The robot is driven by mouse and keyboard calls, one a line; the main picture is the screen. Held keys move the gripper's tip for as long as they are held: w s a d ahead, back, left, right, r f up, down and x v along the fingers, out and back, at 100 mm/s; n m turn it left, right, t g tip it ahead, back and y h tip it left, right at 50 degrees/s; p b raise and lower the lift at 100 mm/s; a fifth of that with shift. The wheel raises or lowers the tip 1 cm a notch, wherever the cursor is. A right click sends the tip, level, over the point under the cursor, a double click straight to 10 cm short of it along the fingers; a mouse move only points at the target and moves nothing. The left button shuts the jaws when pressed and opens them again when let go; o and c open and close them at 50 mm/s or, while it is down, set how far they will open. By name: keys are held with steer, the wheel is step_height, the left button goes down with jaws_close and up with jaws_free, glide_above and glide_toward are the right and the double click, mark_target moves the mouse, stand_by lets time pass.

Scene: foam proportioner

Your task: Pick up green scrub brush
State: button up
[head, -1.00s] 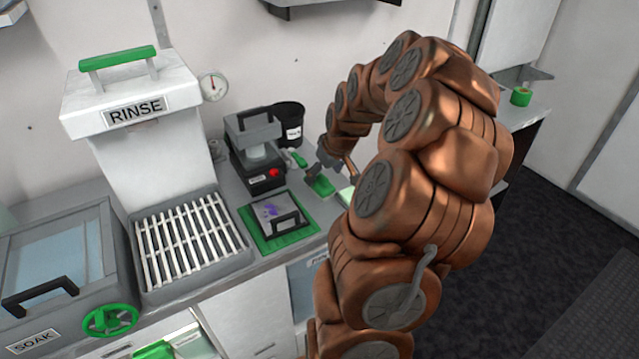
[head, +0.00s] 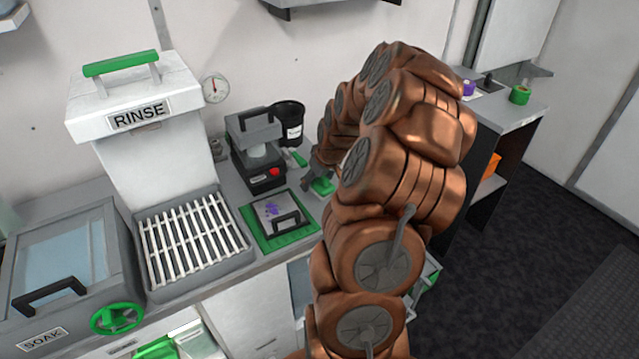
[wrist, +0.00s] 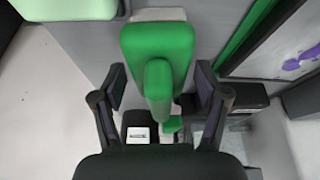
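The green scrub brush (wrist: 160,48) lies on the grey counter, with a raised green handle on its top and a pale edge at its far end. In the head view the brush (head: 323,187) shows beside my gripper (head: 308,183), partly hidden by my arm. In the wrist view my gripper (wrist: 158,98) is open, with one finger on each side of the brush's handle. Gaps show between both fingers and the handle. The wrist view does not make the fingers' height over the counter clear.
A green mat (head: 247,233) with a grey, handled plate lies left of the brush. Behind stand a press-like device (head: 256,150) with a red button and a black bucket (head: 289,122). Another green-handled item (head: 299,158) lies nearby. A pale green block (wrist: 65,8) is near the brush.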

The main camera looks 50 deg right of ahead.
steer(key=c, duration=1)
steer(key=shift+r, duration=0.15)
steer(key=shift+r+b, duration=0.85)
steer(key=shift+r, duration=0.8)
steer(key=s+a+b, duration=0.2)
steer(key=s+a, duration=0.1)
steer(key=s, duration=0.4)
steer(key=s+a+r+b, duration=0.1)
steer(key=s+a+b, duration=0.1)
steer(key=s+a, duration=0.2)
steer(key=s, duration=0.3)
steer(key=shift+a+r, duration=0.25)
steer(key=shift+s, duration=0.1)
